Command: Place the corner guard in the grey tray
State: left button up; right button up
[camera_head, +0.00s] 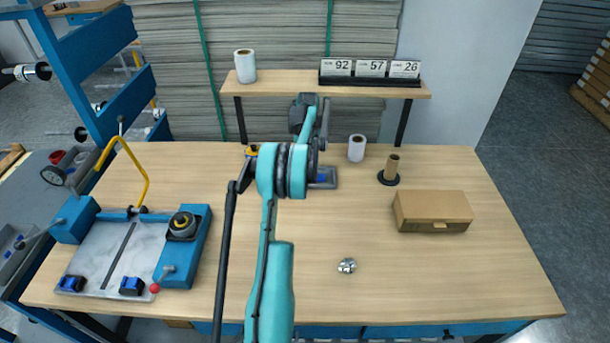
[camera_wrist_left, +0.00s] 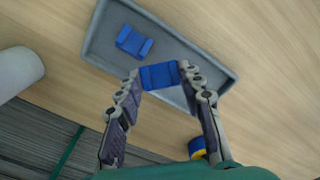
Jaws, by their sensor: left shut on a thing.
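A blue corner guard (camera_wrist_left: 160,77) is between the fingertips of my left gripper (camera_wrist_left: 161,72), which is shut on it. In the left wrist view the guard overlaps the grey tray (camera_wrist_left: 208,60) near its middle; I cannot tell how high above the tray floor it is. A second blue corner guard (camera_wrist_left: 133,41) lies in the tray, toward its left end, apart from the held one. In the head view my arm covers most of the tray (camera_head: 329,171) and hides my left fingertips. My right gripper is not in view.
A white roll (camera_head: 356,148), a brown tube on a black base (camera_head: 390,171) and a cardboard box (camera_head: 432,211) stand right of the tray. A yellow-and-blue round item (camera_wrist_left: 197,148) is close beside the tray. A blue-framed machine (camera_head: 125,250) fills the table's left; the right front is mostly clear.

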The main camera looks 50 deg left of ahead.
pick_arm(q)
jog(key=shift+s+a+f, duration=0.2)
jog(key=shift+a+f, duration=0.2)
jog(key=shift+a, duration=0.05)
jog(key=shift+f+b, duration=0.9)
jog(key=shift+f, duration=0.95)
jog(key=shift+f, duration=0.2)
jog(key=o, duration=0.9)
jog(key=shift+c, duration=0.2)
jog(key=shift+r, duration=0.2)
notch_tip(320, 180, up, 12)
jog(key=p, duration=0.3)
jog(key=shift+d+r+p, duration=0.1)
jog(key=shift+p, duration=0.3)
